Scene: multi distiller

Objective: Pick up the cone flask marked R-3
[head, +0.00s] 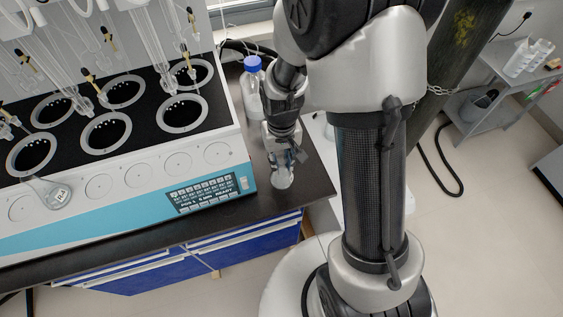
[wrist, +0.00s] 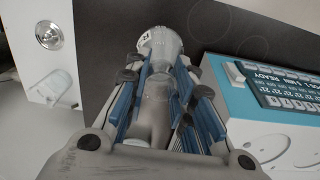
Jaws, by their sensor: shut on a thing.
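My gripper (head: 283,158) is at the right end of the dark bench, beside the distiller's control panel. It is shut on a clear cone flask (head: 283,180), whose body shows below the fingers in the head view. In the wrist view the blue-padded fingers (wrist: 160,95) close around the flask, with its wide end (wrist: 160,45) beyond them. A white label with an "R" shows at its edge; the rest of the mark is not readable. I cannot tell whether the flask touches the bench.
A blue-capped bottle (head: 253,82) stands on the bench behind my gripper. Dark bench top (head: 315,180) is bare to the right of the flask. A grey side table (head: 490,110) stands far right.

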